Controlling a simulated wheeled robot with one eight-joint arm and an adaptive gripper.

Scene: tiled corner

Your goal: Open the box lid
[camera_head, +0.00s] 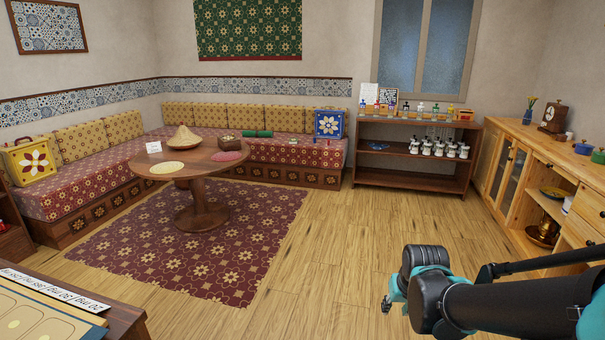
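Several box-like things are in view, and I cannot tell which one the task means. A yellow box (30,163) with a white flower and a dark top handle stands on the left end of the bench. A blue box (329,123) with a yellow and white flower stands on the bench's right end. A small brownish container (228,142) sits on the round table; its details are too small to tell. All look closed or unclear. My gripper (388,302) is at the lower right above the wooden floor, far from all of them. Its fingers are mostly hidden behind my arm.
The round wooden table (198,172) stands on a red patterned rug (215,255) before the corner bench (90,187). An open shelf (400,177) and a wooden cabinet (515,190) line the right. A dark table edge (125,318) is at lower left. The middle floor is clear.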

